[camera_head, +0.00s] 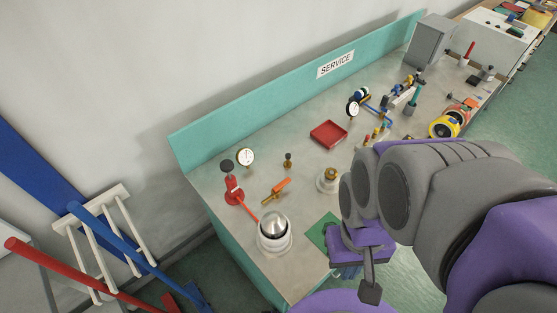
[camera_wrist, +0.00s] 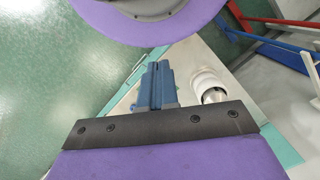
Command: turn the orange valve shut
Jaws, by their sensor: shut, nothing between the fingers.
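The orange valve (camera_head: 280,187) shows in the head view as an orange lever handle with a brass part at its lower left. It is on the near half of the grey bench top, below and left of the red tray. My gripper (camera_head: 347,272) is apart from it, lower right, at the bench's near edge by a green mat, partly covered by my arm. In the wrist view my gripper's blue fingers (camera_wrist: 158,70) are together with nothing between them. I cannot make out the valve in the wrist view.
A steel dome in a white ring (camera_head: 273,232) stands between the valve and the near edge; it also shows in the wrist view (camera_wrist: 210,86). A red stand (camera_head: 234,192), a gauge (camera_head: 246,156) and a brass-topped fitting (camera_head: 328,180) surround the valve. A red tray (camera_head: 328,134) lies behind.

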